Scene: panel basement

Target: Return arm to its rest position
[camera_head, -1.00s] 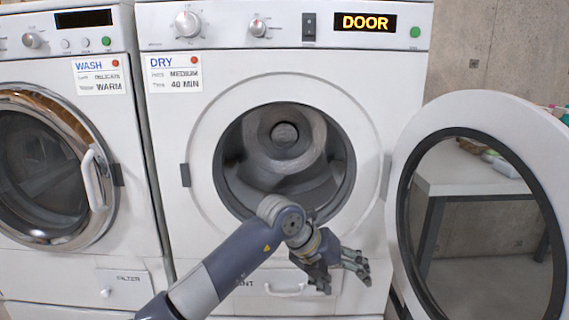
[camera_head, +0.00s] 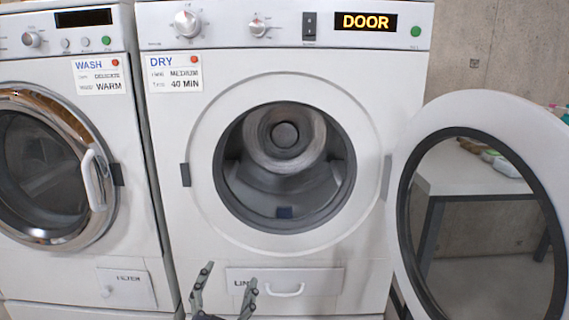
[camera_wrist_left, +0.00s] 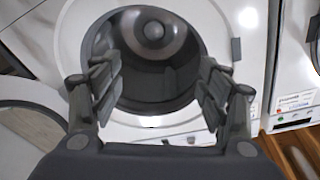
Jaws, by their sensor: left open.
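My left gripper (camera_head: 222,293) is low at the bottom edge of the head view, in front of the dryer's lower drawer. Its fingers point up, spread apart and empty. The left wrist view shows the same gripper (camera_wrist_left: 160,88) open, with the dryer's drum opening beyond and between its fingers. Most of my left arm is below the head view. My right gripper is not in view.
The dryer (camera_head: 365,75) has its round door (camera_head: 410,135) swung open to the right; its display reads DOOR. A small dark blue patch shows at the drum's bottom. The washer (camera_head: 135,225) at left is shut. A table (camera_head: 465,178) shows through the door glass.

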